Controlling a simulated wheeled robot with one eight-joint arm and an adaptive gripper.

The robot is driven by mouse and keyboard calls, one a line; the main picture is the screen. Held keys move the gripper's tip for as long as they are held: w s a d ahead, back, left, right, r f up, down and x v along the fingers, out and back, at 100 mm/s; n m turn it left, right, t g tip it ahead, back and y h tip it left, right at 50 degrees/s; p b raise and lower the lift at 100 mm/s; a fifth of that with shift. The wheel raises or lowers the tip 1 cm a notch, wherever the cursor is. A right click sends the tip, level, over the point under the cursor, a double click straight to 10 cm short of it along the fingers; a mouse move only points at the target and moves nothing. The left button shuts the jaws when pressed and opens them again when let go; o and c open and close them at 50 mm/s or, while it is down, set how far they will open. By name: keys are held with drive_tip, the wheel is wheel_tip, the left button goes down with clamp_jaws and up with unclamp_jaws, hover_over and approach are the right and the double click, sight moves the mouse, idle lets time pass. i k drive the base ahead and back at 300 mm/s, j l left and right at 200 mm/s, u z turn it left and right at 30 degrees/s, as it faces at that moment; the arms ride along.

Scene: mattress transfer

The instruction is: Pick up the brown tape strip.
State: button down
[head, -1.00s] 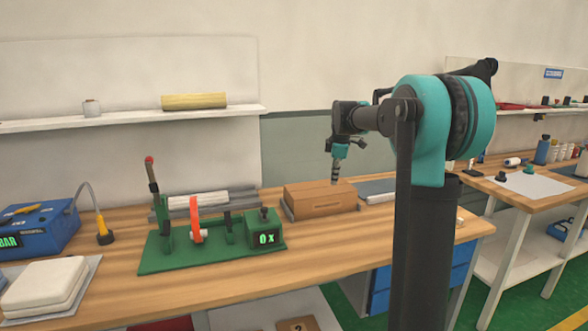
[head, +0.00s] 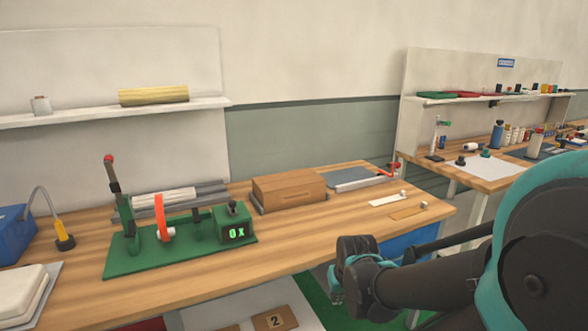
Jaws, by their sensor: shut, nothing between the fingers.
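The brown tape strip (head: 407,213) lies flat on the wooden workbench (head: 330,222), near its right end. It is tan and thin, with a small white roll or block (head: 424,205) at its right end. A white strip (head: 388,200) lies just behind it, also with a small white piece at its right end. My gripper (head: 336,288) is low in the picture, in front of the bench's front edge, left of and nearer than the brown strip. It is shut and empty; its fingertips are small and partly hidden by my wrist.
A red-handled tool (head: 385,170) is at the back right corner. A green fixture with a counter (head: 180,250) stands left. Bare wood lies left of the strips.

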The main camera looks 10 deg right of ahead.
sight(403, 214)
drive_tip(key=l+z, duration=0.15)
drive_tip(key=z, duration=0.75)
drive_tip(key=i+j, duration=0.05)
